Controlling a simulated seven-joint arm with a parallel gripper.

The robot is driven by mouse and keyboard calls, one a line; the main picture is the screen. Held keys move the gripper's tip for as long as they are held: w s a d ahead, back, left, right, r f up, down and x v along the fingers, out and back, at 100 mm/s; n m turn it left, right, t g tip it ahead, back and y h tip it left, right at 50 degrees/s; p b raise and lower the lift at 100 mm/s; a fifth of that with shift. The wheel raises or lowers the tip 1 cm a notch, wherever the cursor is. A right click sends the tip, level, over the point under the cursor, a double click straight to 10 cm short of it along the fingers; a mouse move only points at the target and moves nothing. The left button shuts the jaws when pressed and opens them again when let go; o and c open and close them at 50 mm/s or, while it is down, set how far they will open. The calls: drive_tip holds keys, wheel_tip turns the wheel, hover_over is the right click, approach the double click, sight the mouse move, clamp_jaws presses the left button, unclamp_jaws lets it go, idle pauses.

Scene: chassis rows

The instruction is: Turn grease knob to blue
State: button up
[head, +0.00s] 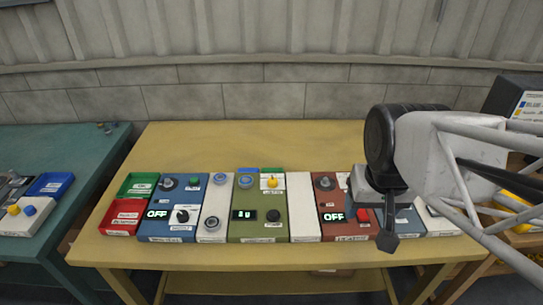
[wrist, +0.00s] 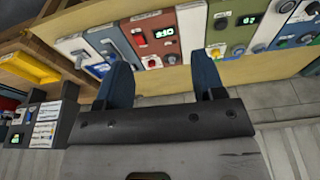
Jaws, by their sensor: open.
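A row of control modules stands on the yellow table, and their small labels are too blurred to tell which knob is the grease knob. The blue module (head: 194,200) has a grey knob (head: 168,184) and a black knob on white (head: 182,216). The green module (head: 257,228) has a blue-ringed dial (head: 245,181), a yellow knob (head: 272,182) and a black knob (head: 273,215). The red-brown module (head: 336,202) has a grey knob (head: 324,183) and a red button (head: 363,215). My gripper (head: 387,240) hangs over the right modules; in the wrist view (wrist: 162,75) its fingers are apart and empty.
Green (head: 137,184) and red (head: 121,216) trays stand at the row's left end. A white blank panel (head: 303,210) separates the green and red-brown modules. My arm hides part of the right end. The yellow table (head: 300,145) is clear behind the row. A labelled dark box (head: 528,105) stands far right.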

drive_tip(key=w+a+f+m, duration=0.1)
drive_tip(key=w+a+m, duration=0.15)
drive_tip(key=w, duration=0.85)
drive_tip(key=m+g, duration=0.3)
drive_tip(key=m, duration=0.1)
hover_over(272, 180)
drive_tip(key=f, duration=1.8)
drive_tip(key=shift+s+d, duration=0.3)
drive_tip(key=shift+s, duration=0.05)
drive_tip(key=shift+w+a+f, duration=0.25)
drive_tip(key=shift+w+f, duration=0.05)
drive_tip(key=shift+f, duration=0.1)
drive_tip(key=shift+f, duration=0.15)
drive_tip(key=shift+f, duration=3.75)
drive_tip(key=shift+c, duration=0.3)
